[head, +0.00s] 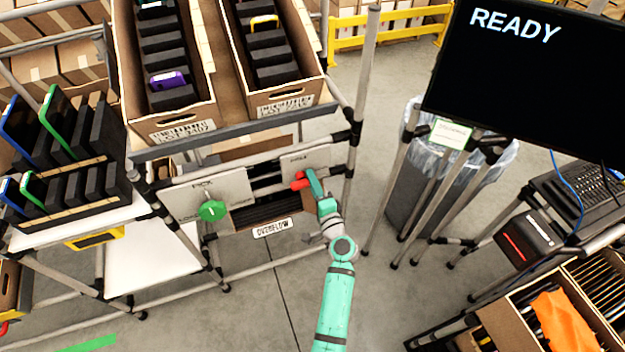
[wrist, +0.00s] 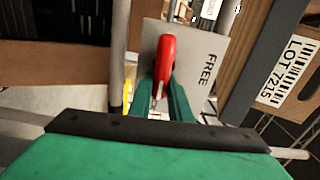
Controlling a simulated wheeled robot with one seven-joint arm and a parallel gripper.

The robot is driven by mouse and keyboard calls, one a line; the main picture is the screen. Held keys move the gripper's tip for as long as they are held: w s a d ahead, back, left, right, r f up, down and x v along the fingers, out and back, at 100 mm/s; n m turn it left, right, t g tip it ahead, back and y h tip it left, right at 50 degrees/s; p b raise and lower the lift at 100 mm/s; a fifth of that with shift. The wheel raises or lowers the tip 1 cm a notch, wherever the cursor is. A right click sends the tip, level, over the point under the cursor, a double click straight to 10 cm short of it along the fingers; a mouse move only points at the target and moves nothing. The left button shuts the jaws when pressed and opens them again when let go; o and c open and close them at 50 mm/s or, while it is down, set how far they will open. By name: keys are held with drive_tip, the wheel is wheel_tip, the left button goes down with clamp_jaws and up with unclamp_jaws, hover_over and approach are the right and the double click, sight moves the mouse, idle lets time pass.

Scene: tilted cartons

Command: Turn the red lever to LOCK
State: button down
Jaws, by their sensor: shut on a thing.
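The red lever (head: 300,183) is on a light grey plate (head: 318,157) at the right end of the rack's front. In the wrist view the red lever (wrist: 165,58) runs up the picture. The word FREE is on the plate (wrist: 200,48) to its right; no LOCK word is readable. My green gripper (head: 313,184) reaches the lever from the front right. In the wrist view my gripper (wrist: 163,92) has its two fingers on either side of the lever's near end, shut on it. Part of the plate is hidden behind the fingers.
Two cartons (head: 185,125) tilt on the shelf above. A rack post (head: 357,120) stands close right of the lever. A screen (head: 540,75) reads READY. Floor in front is clear.

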drive_tip(key=shift+m, duration=0.4)
drive_tip(key=c, duration=1.6)
unclamp_jaws()
drive_tip(key=shift+c, duration=0.2)
drive_tip(key=v, duration=1)
drive_tip(key=shift+s+d, duration=0.15)
drive_tip(key=shift+s, duration=0.2)
drive_tip(key=shift+w, duration=0.15)
